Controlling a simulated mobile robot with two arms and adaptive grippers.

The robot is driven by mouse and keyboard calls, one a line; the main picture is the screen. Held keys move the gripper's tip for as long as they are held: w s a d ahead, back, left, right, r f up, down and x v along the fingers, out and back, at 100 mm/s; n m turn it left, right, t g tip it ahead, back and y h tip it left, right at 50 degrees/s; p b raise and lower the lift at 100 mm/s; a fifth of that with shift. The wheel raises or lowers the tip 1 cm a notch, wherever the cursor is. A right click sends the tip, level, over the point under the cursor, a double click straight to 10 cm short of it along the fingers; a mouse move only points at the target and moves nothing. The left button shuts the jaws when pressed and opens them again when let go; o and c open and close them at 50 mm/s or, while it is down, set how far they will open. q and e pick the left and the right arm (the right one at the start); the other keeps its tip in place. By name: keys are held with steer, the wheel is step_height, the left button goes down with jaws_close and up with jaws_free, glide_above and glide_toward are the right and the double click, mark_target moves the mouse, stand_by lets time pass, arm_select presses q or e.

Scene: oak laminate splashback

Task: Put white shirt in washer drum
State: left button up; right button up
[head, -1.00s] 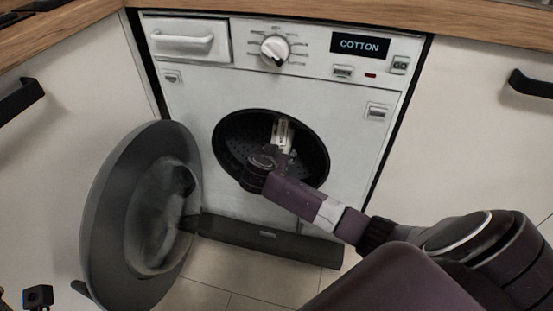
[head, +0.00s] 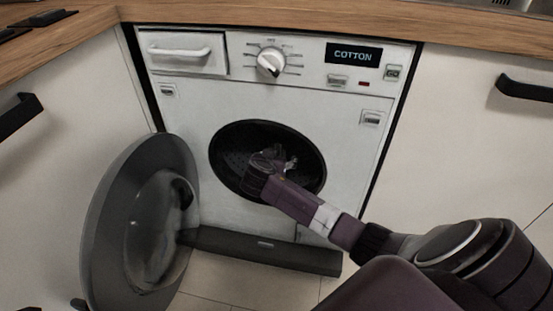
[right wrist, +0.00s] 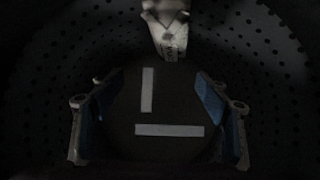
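The washer drum (head: 230,160) is a dark perforated bowl behind the round opening, and its holes also show in the right wrist view (right wrist: 270,60). My right gripper (head: 284,162) is inside the opening, mostly in shadow. In the right wrist view its two blue-padded fingers (right wrist: 158,112) are spread apart with nothing visibly pinched between them. A pale piece (right wrist: 168,35) lies beyond the fingers at the top of that view. It may be the white shirt, but the dark picture does not settle this. No other shirt shows. My left gripper is out of view.
The round washer door (head: 135,235) stands open at the left. The washer front (head: 190,100) has a dial (head: 270,63) and a COTTON display (head: 353,54). Pale cabinets stand on both sides, under a wooden worktop (head: 300,18). Tiled floor shows below.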

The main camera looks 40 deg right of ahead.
steer(key=shift+s, duration=0.1)
steer(key=v, duration=1.2)
steer(key=shift+f, duration=0.15)
stand_by(0.4)
